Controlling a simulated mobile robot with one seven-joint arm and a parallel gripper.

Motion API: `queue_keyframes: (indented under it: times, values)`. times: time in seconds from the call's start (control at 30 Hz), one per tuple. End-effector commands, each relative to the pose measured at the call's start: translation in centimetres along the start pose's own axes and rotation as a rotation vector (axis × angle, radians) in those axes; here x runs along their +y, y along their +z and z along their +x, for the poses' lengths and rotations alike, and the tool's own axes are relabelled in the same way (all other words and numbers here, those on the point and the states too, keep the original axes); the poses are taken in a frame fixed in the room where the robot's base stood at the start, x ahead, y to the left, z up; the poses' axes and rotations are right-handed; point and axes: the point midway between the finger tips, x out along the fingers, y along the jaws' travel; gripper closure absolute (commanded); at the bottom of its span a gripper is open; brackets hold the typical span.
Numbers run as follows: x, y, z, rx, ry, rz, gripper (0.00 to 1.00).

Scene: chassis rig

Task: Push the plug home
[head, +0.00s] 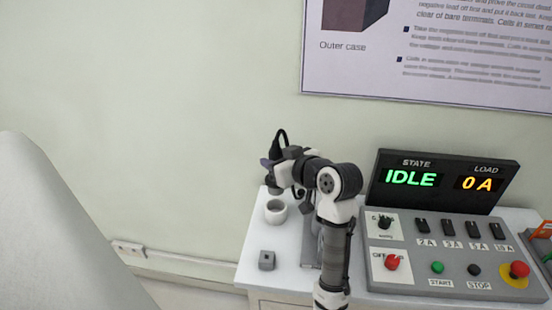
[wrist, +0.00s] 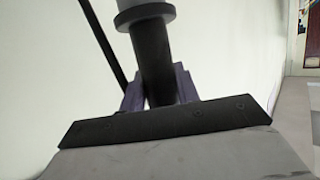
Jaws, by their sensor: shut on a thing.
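My gripper (head: 268,164) is over the left back part of the bench. In the wrist view its purple fingers (wrist: 158,88) are shut around a dark cylindrical plug (wrist: 156,62), which has a wider dark collar and a grey end beyond it. A black cable (wrist: 100,42) runs beside the plug; it arches above the gripper in the head view. The plug's dark lower end (head: 274,186) points down above a white round cup-like piece (head: 276,218) and looks apart from it. Whether that piece is the socket, I cannot tell.
A small grey block (head: 267,260) sits near the bench's (head: 252,272) front left. A control panel (head: 455,262) with switches and buttons stands right of my arm. Its display (head: 443,180) reads IDLE and 0 A. A wall (head: 190,100) is close behind.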

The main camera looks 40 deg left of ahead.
Motion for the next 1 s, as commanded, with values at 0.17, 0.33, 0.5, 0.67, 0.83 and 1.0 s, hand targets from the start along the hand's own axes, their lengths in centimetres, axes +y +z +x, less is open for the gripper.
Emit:
queue_keyframes:
  times: [0.17, 0.33, 0.5, 0.67, 0.83, 1.0]
  values:
    - [0.0, 2.0, 0.7, 0.001, 0.001, 0.0, 1.0]
    - [0.0, 3.4, 1.2, 0.002, 0.001, -0.001, 1.0]
    - [0.0, 4.1, 1.5, 0.002, 0.001, -0.001, 1.0]
    - [0.0, 4.2, 1.5, 0.002, 0.001, -0.001, 1.0]
    - [0.0, 4.1, 1.5, 0.002, 0.001, -0.001, 1.0]
    - [0.0, 4.1, 1.5, 0.002, 0.001, -0.001, 1.0]
